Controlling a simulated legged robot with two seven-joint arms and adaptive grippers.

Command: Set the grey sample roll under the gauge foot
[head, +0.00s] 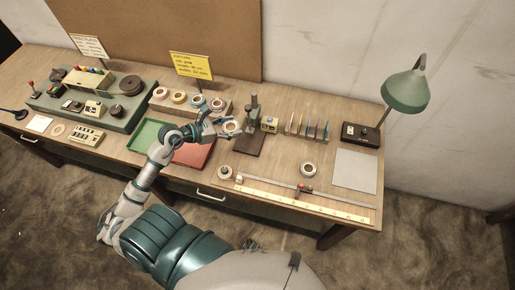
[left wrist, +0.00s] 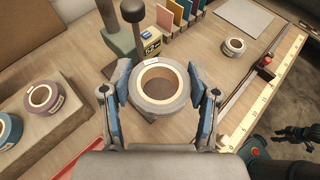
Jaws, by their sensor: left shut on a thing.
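My left gripper (left wrist: 160,98) is shut on the grey sample roll (left wrist: 178,101), its blue-padded fingers on opposite sides of the ring. The roll lies roughly flat, with a pale core and a small white label. In the head view the left gripper (head: 226,124) holds the roll just left of the gauge (head: 253,109). In the left wrist view the gauge's green post (left wrist: 116,39) and dark round knob (left wrist: 132,11) stand just beyond the roll. The roll hides part of the gauge base. A dark part of my right gripper (left wrist: 296,140) shows at the lower right, its fingers unclear.
A yellow display box (head: 270,124) stands right of the gauge, then a row of coloured cards (head: 307,127). Several rolls sit on a stand (head: 180,97) behind the arm. Green (head: 148,134) and red (head: 194,154) trays lie beneath it. Another roll (head: 308,169) lies near the ruler (head: 300,201).

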